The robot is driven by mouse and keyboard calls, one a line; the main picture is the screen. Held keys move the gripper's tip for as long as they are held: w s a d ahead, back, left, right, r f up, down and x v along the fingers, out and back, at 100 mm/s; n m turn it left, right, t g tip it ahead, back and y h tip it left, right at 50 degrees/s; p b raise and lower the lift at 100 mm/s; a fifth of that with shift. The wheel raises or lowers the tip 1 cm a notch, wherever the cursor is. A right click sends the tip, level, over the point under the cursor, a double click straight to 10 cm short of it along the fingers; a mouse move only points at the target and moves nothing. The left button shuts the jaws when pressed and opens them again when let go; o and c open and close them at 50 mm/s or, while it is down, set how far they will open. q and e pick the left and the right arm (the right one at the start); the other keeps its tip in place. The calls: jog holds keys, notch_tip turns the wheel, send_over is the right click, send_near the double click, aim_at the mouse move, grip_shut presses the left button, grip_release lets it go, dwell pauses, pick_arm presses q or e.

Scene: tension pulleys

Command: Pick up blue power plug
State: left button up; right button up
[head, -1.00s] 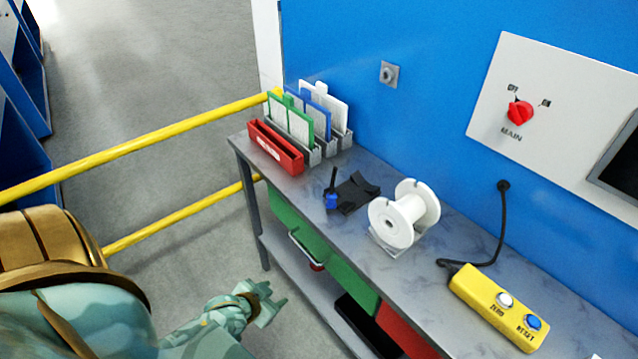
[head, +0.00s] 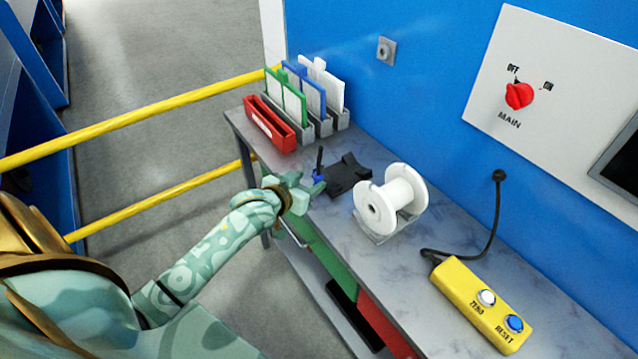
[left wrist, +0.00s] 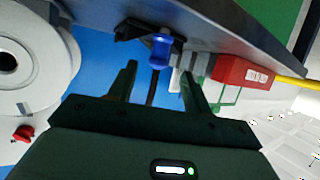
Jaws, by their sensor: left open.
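The blue power plug (head: 318,178) stands on the grey bench near its front edge, its black cable end pointing up. In the left wrist view the plug (left wrist: 160,47) shows just beyond and between my fingertips, apart from them. My left gripper (head: 309,186) is at the bench edge, right beside the plug, and partly covers it in the head view. In the left wrist view the left gripper (left wrist: 158,72) is open with nothing between its fingers. My right gripper is not in view.
A black holder (head: 347,175) lies just behind the plug. A white spool (head: 377,205) stands to the right, and a red bin (head: 268,124) with card racks (head: 312,95) to the left. A yellow button box (head: 480,305) lies farther right. A yellow rail (head: 150,118) runs at left.

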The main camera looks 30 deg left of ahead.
aim_at(315, 178)
pick_arm(q)
jog(key=b+x, duration=0.2)
jog(key=x, duration=0.3)
jog(key=shift+w+d+f, duration=0.15)
jog(key=shift+c, duration=1.2)
jog(key=c, duration=0.8)
jog(key=shift+c, duration=0.2)
